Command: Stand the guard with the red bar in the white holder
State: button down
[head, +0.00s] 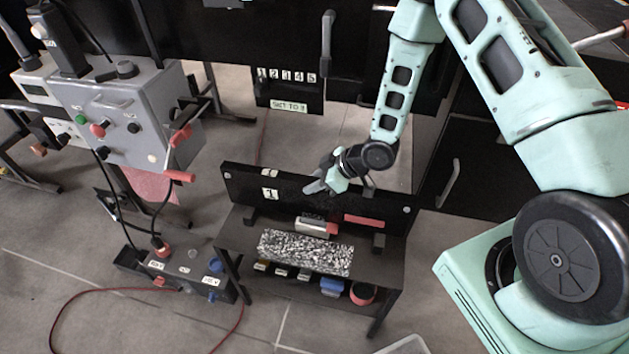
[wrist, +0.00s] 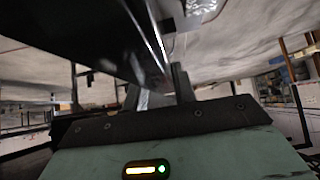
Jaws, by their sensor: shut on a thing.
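The guard (head: 290,192) is a long black panel with a red bar (head: 364,221) low on its right part and a white label marked 1. It stands upright along the back of a small dark table in the head view. My gripper (head: 318,187) is at the panel's top edge, near its middle, and is shut on it. In the wrist view the dark panel (wrist: 100,35) runs diagonally to the fingers (wrist: 160,90). I cannot make out for certain which thing is the white holder. A small whitish block (head: 313,227) with a red end lies in front of the panel.
A grey control box (head: 135,120) stands at left, with a dark connector box (head: 185,270) and red cable on the floor. A pale edge (head: 405,346) shows at the bottom.

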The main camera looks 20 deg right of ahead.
jog(key=shift+f+b, duration=0.6)
jog(key=shift+f, duration=0.15)
jog(key=c, duration=1.2)
grip_release()
jog(key=shift+o, duration=0.7)
notch_tip(320, 180, up, 10)
jog(key=shift+r, duration=0.1)
